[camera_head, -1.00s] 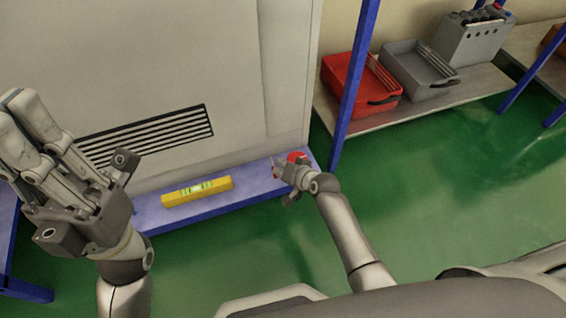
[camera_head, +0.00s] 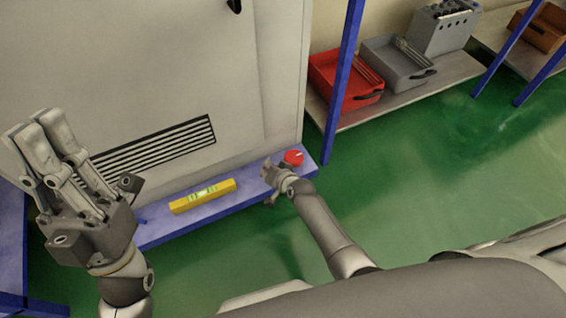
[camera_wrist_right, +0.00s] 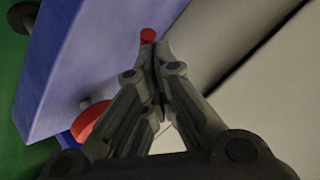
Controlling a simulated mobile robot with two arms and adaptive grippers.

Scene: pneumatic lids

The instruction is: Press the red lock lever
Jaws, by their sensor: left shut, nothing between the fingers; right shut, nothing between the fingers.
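A red round part (camera_head: 294,158) with a small pale mark sits at the right end of the blue ledge, below the cabinet. In the right wrist view a larger red part (camera_wrist_right: 90,120) lies left of the fingers, and a small red piece (camera_wrist_right: 148,35) shows just beyond the fingertips; I cannot tell which is the lock lever. My right gripper (camera_head: 266,168) is shut and empty, just left of the round part, with its fingertips (camera_wrist_right: 152,52) close to the small piece. Contact is unclear. My left gripper (camera_head: 32,124) is shut and empty, raised at the left.
A yellow spirit level (camera_head: 203,197) lies on the blue ledge (camera_head: 160,230), left of my right gripper. The pale cabinet (camera_head: 220,70) rises behind. A blue post (camera_head: 345,85) and a shelf with red (camera_head: 345,85) and grey bins (camera_head: 392,62) stand right. Green floor is clear.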

